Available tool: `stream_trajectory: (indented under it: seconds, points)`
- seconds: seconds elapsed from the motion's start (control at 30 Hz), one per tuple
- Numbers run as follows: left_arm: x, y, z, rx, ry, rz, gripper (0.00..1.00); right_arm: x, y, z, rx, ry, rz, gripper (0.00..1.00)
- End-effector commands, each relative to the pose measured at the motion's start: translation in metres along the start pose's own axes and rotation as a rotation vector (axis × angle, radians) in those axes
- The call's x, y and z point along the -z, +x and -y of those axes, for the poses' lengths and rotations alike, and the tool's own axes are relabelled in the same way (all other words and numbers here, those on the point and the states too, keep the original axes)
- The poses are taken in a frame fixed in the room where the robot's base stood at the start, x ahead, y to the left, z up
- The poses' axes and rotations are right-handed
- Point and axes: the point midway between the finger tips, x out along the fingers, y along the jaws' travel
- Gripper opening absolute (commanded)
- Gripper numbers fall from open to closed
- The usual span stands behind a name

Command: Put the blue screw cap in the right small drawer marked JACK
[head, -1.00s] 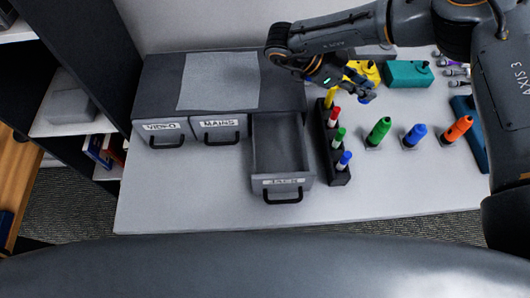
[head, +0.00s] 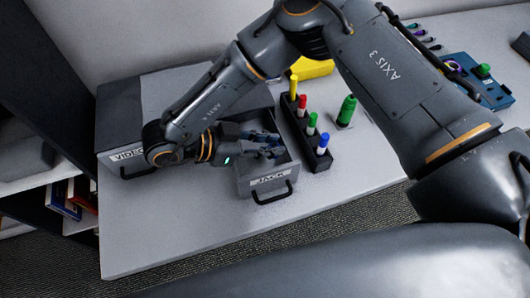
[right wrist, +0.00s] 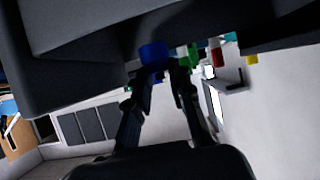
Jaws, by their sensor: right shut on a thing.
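The JACK drawer (head: 247,187) is pulled open at the right end of the grey drawer unit, and its label faces the front. My right gripper (head: 276,149) reaches in from the left side and is over or inside this drawer; the exact height is hard to tell. In the right wrist view, the right gripper's fingers (right wrist: 156,76) are shut on the blue screw cap (right wrist: 154,51). In the head view the cap cannot be made out clearly among the dark fingers. My left gripper is not in view.
A black rack (head: 300,137) of yellow, red, green and blue markers stands just right of the drawer. A green screw cap (head: 347,109) stands beyond it. The VIDEO drawer (head: 126,157) is shut; my arm hides the MAINS drawer. Clear table lies in front.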

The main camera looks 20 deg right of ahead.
Motion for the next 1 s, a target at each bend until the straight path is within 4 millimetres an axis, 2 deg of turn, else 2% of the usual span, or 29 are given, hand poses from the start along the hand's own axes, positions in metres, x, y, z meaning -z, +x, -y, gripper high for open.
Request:
stream_trajectory:
  seconds: [0.4, 0.83, 0.87, 0.9, 0.97, 1.0]
  points:
    - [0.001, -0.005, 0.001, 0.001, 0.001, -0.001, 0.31, -0.041, 0.022, 0.0, -0.001, 0.0, 0.0, 0.09]
    - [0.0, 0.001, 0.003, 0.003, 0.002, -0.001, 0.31, -0.048, 0.026, 0.0, 0.001, 0.0, 0.0, 0.09]
    - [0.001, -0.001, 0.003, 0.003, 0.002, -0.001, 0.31, -0.047, 0.025, 0.0, 0.001, 0.0, 0.0, 0.25]
    - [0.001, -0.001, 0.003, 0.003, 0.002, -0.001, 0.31, -0.046, 0.025, 0.0, 0.001, 0.0, 0.0, 0.33]
    - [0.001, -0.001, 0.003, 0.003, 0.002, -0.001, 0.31, -0.046, 0.025, 0.0, 0.001, 0.0, 0.0, 0.44]
    - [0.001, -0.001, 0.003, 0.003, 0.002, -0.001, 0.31, -0.046, 0.025, 0.0, 0.0, 0.0, 0.0, 0.44]
